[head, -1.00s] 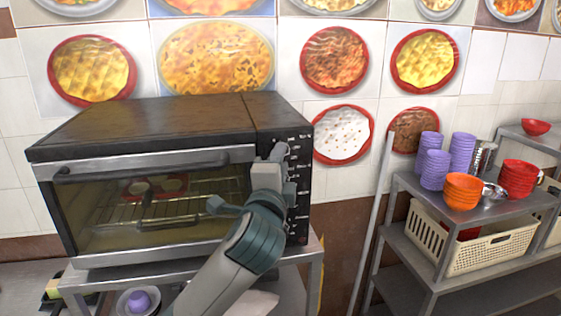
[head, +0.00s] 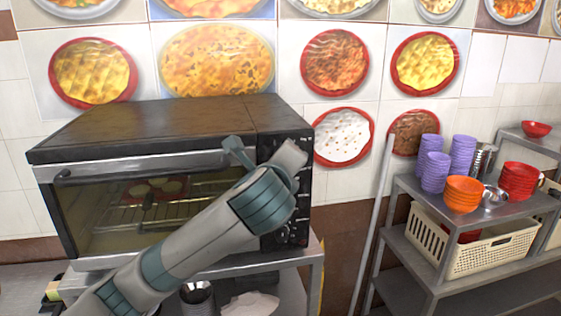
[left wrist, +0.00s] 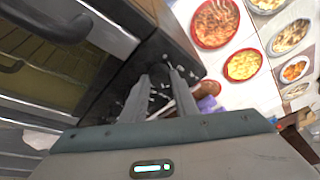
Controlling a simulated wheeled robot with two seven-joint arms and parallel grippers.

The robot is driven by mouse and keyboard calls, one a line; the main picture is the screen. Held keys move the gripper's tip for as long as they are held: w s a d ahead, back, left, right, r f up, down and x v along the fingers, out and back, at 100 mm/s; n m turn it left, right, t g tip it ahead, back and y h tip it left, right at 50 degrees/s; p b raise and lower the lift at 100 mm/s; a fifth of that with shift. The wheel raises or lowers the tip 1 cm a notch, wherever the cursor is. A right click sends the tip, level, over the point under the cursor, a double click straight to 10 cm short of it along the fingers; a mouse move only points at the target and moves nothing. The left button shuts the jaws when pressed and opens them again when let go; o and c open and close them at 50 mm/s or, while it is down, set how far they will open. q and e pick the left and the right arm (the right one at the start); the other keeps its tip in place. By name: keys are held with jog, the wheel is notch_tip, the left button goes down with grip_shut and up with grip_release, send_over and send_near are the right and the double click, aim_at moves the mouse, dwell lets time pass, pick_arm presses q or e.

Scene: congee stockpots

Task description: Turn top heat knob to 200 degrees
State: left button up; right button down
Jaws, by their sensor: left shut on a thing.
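The oven (head: 130,132) stands on a metal stand, with its black control panel (head: 302,215) on the right side of its front. My left arm crosses the oven front from the lower left, and its hand is at the upper part of the panel. My left gripper (left wrist: 160,76) has its two fingers pointing at the panel in the left wrist view. It is shut on the top knob, which is mostly hidden by the hand and fingers. A lower knob (head: 284,236) shows below my wrist. The knob's pointer and dial marks cannot be read. My right gripper is not in view.
The oven door handle (head: 130,168) runs along the glass door, close to my left arm. At the right, a metal shelf (head: 425,195) holds purple, orange and red bowls, with a cream basket (head: 490,250) below. A grey pole (head: 376,230) leans between oven and shelf.

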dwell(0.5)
pick_arm(q)
jog(key=o, duration=1.1)
jog(key=shift+c, duration=0.2)
jog(key=b+v, duration=0.4)
jog(key=v, duration=0.3)
jog(key=shift+s, duration=0.25)
